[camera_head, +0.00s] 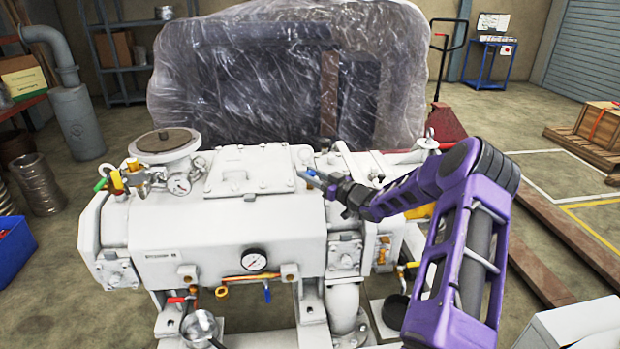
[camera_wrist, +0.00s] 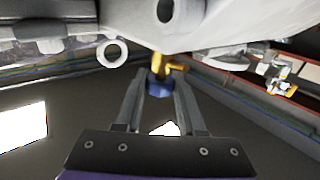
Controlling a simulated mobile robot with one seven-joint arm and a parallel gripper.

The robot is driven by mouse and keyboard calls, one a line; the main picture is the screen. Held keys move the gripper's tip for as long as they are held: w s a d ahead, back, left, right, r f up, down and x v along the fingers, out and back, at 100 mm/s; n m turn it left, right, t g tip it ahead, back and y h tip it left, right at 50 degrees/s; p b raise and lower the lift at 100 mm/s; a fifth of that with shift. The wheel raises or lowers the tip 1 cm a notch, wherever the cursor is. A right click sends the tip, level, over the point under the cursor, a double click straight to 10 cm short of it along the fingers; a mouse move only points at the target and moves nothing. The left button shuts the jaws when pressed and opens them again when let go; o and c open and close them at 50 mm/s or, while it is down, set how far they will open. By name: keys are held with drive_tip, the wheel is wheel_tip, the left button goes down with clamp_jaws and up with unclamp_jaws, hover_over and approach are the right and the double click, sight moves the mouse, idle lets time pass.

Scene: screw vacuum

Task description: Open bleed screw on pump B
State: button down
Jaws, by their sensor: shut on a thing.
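The white pump (camera_head: 230,235) fills the middle of the head view, with small dark lettering on its front left that is too blurred to read surely. My gripper (camera_head: 316,181) is at the pump's upper right side, reaching in from the right on my purple arm. In the wrist view, my gripper (camera_wrist: 160,92) has its two fingers on a small blue piece (camera_wrist: 160,86). A brass fitting (camera_wrist: 163,64) sits just beyond it, close to the white pump body (camera_wrist: 205,18). I cannot tell whether this is the bleed screw or whether the fitting touches the body.
A pressure gauge (camera_head: 254,261) and red and blue valve handles are on the pump's front. A second gauge (camera_head: 179,184) and coloured handles are at its upper left. A plastic-wrapped machine (camera_head: 290,75) stands behind. Wooden beams (camera_head: 560,245) lie on the floor at right.

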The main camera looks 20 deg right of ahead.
drive_tip(key=shift+r+n+y, duration=0.1)
drive_tip(key=shift+n+y, duration=0.2)
drive_tip(key=shift+y, duration=0.1)
drive_tip(key=c, duration=0.5)
unclamp_jaws()
drive_tip(key=v, duration=1.7)
drive_tip(key=shift+s+d+r+p, duration=0.15)
drive_tip(key=shift+d+r+p, duration=0.05)
drive_tip(key=shift+p, duration=0.15)
